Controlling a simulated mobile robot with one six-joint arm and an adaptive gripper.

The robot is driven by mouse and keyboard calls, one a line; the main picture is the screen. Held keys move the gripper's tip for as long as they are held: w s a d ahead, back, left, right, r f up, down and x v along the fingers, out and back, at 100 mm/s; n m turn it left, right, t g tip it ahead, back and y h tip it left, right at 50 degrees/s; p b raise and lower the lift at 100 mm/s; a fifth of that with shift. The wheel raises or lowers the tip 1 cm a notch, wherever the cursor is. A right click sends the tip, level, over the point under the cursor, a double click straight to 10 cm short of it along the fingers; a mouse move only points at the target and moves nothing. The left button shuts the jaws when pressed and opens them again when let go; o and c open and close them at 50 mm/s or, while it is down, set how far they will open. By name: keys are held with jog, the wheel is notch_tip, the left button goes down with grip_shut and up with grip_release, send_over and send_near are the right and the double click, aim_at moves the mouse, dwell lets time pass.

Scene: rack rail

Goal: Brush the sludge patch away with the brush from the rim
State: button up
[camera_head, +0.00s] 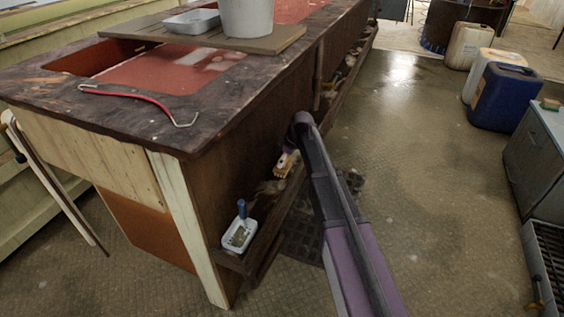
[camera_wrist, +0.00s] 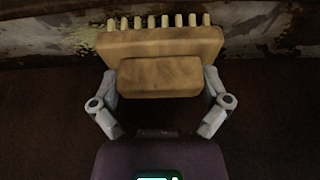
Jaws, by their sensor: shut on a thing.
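My gripper (camera_wrist: 160,100) is shut on a wooden brush (camera_wrist: 160,50), one finger on each side of its block. The brush's pale bristles point to the top of the wrist view, toward a mottled grey-brown strip (camera_wrist: 50,35). In the head view the brush (camera_head: 286,165) is beside the dark side of the long bench, above its low ledge. My arm partly hides my gripper there. A dull brownish patch (camera_head: 270,187) on the ledge, just below the brush, may be the sludge. I cannot tell whether the bristles touch anything.
A small white tray (camera_head: 239,238) with a blue-handled tool sits at the near end of the ledge (camera_head: 268,232). A red-handled tool (camera_head: 140,96) and a grey bucket (camera_head: 247,18) are on the bench top. Jerrycans (camera_head: 502,97) stand at right. The floor between is open.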

jog(key=shift+w, duration=0.1)
dwell(0.3)
jog(key=shift+w+d+f, duration=0.1)
jog(key=shift+w+d, duration=0.25)
jog(key=shift+w, duration=0.45)
jog(key=shift+w+d, duration=0.35)
jog(key=shift+w, duration=0.45)
jog(key=shift+w+d, duration=0.3)
jog(key=shift+w, duration=0.55)
jog(key=shift+w+d, duration=0.3)
jog(key=shift+w, duration=0.55)
jog(key=shift+w, duration=0.15)
jog(key=shift+w+d, duration=0.35)
jog(key=shift+w, duration=0.45)
jog(key=shift+w+d, duration=0.3)
jog(key=shift+w, duration=0.45)
jog(key=shift+s, duration=0.1)
jog(key=shift+s+a, duration=0.35)
jog(key=shift+s, duration=0.5)
jog(key=shift+s+a, duration=0.3)
jog(key=shift+s, duration=0.5)
